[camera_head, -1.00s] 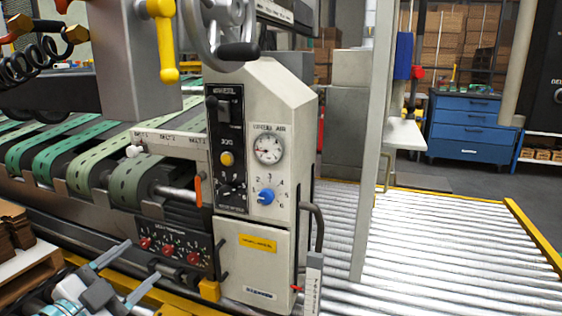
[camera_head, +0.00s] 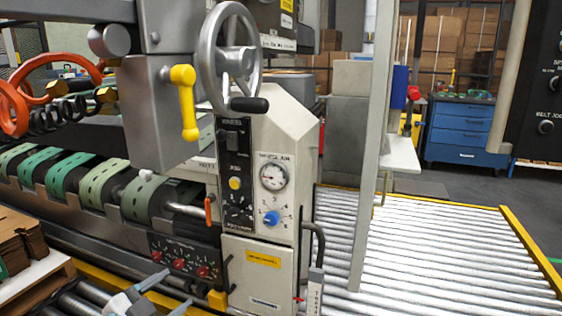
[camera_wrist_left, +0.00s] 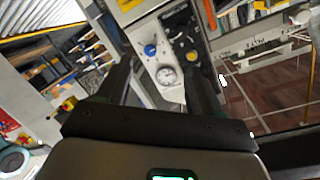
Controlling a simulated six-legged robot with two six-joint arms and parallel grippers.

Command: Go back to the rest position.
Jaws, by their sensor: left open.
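My left gripper (camera_head: 168,292) shows at the bottom edge of the head view, with only its grey front part in the picture. It is open, and I see nothing between its fingers. In the left wrist view the two dark fingers (camera_wrist_left: 160,82) stand apart, and the machine's control panel with its gauge and blue knob shows beyond the gap. The gripper is in front of the machine, low and left of the white control cabinet (camera_head: 262,210). My right gripper is not in view.
A handwheel (camera_head: 231,52) and a yellow lever (camera_head: 184,100) are on the machine. Green belts (camera_head: 98,185) run at left, near stacked brown sheets (camera_head: 15,235). A roller conveyor (camera_head: 430,245) lies empty at right, behind a grey post (camera_head: 374,150). A blue drawer cabinet (camera_head: 458,130) stands farther back.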

